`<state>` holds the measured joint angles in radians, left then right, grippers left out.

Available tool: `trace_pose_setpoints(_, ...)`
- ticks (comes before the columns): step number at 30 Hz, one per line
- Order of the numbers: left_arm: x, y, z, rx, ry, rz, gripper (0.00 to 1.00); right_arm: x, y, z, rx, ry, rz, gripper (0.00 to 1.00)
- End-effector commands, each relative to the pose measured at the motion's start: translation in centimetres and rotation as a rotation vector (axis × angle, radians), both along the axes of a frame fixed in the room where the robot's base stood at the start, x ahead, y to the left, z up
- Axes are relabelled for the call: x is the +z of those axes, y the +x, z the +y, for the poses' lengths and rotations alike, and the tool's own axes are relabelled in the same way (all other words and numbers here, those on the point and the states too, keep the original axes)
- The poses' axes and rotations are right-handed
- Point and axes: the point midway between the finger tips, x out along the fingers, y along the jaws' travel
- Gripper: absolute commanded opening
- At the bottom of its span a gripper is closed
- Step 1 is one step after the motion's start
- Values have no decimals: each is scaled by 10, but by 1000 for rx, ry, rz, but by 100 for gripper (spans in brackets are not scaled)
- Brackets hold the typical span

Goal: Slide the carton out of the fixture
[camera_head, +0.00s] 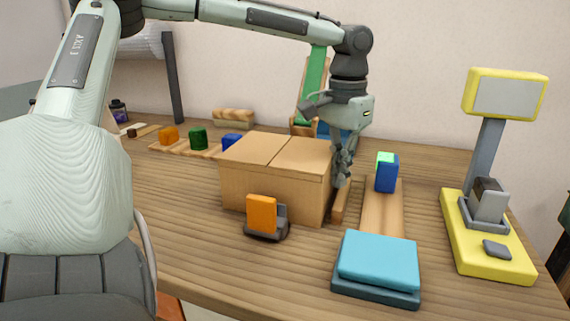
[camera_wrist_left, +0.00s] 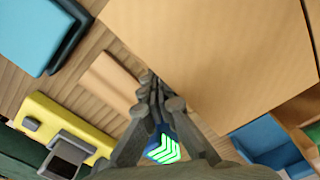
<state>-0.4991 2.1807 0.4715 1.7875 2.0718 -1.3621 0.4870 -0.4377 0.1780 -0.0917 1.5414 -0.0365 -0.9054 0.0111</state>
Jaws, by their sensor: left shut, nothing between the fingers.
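A large closed brown cardboard carton (camera_head: 262,185) stands on the wooden table; its top fills much of the left wrist view (camera_wrist_left: 215,50). A low wooden strip (camera_head: 341,203) runs along its right side; any other fixture parts around it are hidden. My left gripper (camera_head: 342,178) points down at the carton's right side, its fingers together and empty. In the left wrist view the fingertips (camera_wrist_left: 152,88) are close to the carton's edge; I cannot tell whether they touch it. My right gripper is out of view.
A blue block (camera_head: 386,175) with a green top stands on a wooden board (camera_head: 382,208) to the right. A teal pad (camera_head: 378,260), a yellow stand (camera_head: 480,235) and an orange block (camera_head: 262,213) in a dark holder are nearby. Several coloured blocks stand behind left.

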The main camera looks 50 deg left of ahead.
Motion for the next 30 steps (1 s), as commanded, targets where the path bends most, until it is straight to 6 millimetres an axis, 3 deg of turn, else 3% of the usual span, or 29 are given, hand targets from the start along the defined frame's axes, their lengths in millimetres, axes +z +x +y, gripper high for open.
trace_pose_setpoints(30,-1,-23,36,2,3,3,0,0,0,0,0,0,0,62)
